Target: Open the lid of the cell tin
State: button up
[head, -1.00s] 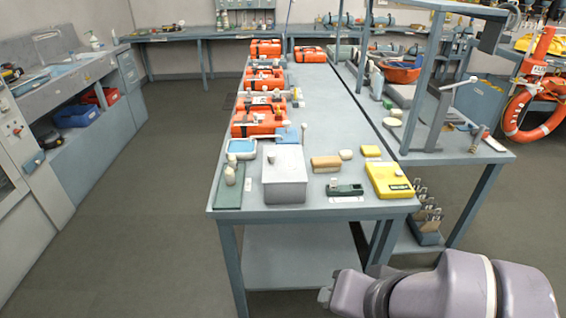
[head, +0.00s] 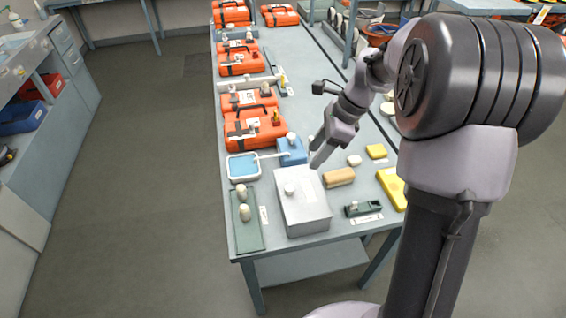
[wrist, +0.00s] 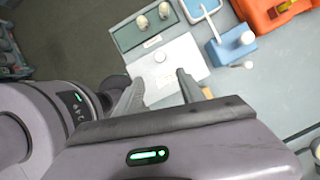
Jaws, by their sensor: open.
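The cell tin is a pale grey metal box (head: 305,214) at the near end of the bench, with its flat lid (head: 309,192) lying shut on top.
A green tray (head: 247,240) with two pale knobs stands left of the tin. A blue block (head: 292,152) with a white knob and a blue-white tray (head: 243,167) are behind it. A tan block (head: 339,177), green device (head: 363,208) and yellow case (head: 391,188) are to the right.

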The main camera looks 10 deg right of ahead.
aim_at(291, 188)
jog(key=b+x, duration=0.4)
jog(key=x, duration=1)
jog(key=shift+a+f, duration=0.1)
jog(key=shift+f, duration=0.3)
jog(key=shift+w, duration=0.1)
grip_shut()
